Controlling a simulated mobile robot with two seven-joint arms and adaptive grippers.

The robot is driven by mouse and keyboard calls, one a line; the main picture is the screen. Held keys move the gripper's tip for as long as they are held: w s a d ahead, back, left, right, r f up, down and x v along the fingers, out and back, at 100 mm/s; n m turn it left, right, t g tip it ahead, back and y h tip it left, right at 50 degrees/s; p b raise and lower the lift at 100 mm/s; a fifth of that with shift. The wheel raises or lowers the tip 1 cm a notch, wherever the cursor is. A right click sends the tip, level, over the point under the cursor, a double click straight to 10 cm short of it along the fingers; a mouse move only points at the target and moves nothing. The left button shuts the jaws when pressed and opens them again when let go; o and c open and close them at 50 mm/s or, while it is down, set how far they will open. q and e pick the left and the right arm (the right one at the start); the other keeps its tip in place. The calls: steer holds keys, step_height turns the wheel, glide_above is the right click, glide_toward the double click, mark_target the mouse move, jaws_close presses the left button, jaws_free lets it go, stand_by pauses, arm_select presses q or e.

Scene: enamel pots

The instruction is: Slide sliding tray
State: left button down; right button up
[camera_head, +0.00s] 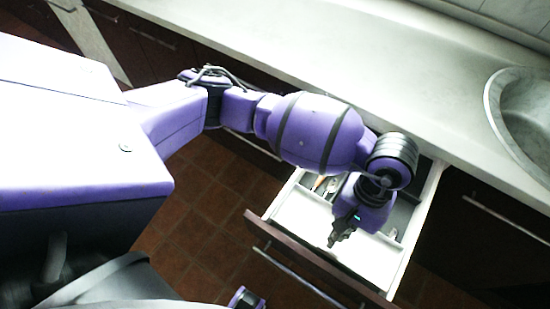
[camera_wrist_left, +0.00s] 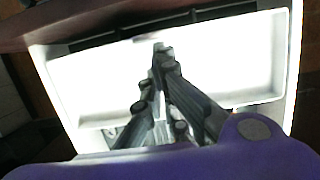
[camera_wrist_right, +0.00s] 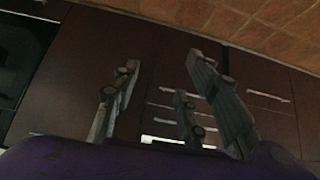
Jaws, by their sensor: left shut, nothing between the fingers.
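A white tray (camera_head: 378,257) lies inside a pulled-out drawer below the counter in the head view. Its bare white floor (camera_wrist_left: 230,60) fills much of the left wrist view, with divided compartments toward the cabinet side. My left gripper (camera_head: 333,243) points down over the tray, near the drawer front. Its fingers (camera_wrist_left: 160,50) are shut and empty; I cannot tell whether the tips touch the tray. My right gripper (camera_wrist_right: 164,62) shows in the right wrist view with its fingers apart and nothing between them. My left forearm hides part of the drawer.
The dark drawer front (camera_head: 305,262) has a long bar handle (camera_head: 300,278). A pale counter (camera_head: 330,60) runs above, with a round metal sink (camera_head: 525,115) at right. Small utensils (camera_head: 322,184) lie in a rear compartment. Brown tiled floor (camera_head: 195,230) is open left of the drawer.

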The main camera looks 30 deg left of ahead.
arm_select(q)
steer(key=shift+w+r, duration=0.1)
steer(key=shift+w+r, duration=0.1)
steer(key=shift+r, duration=0.05)
steer(key=v, duration=1.1)
steer(key=shift+r, duration=0.3)
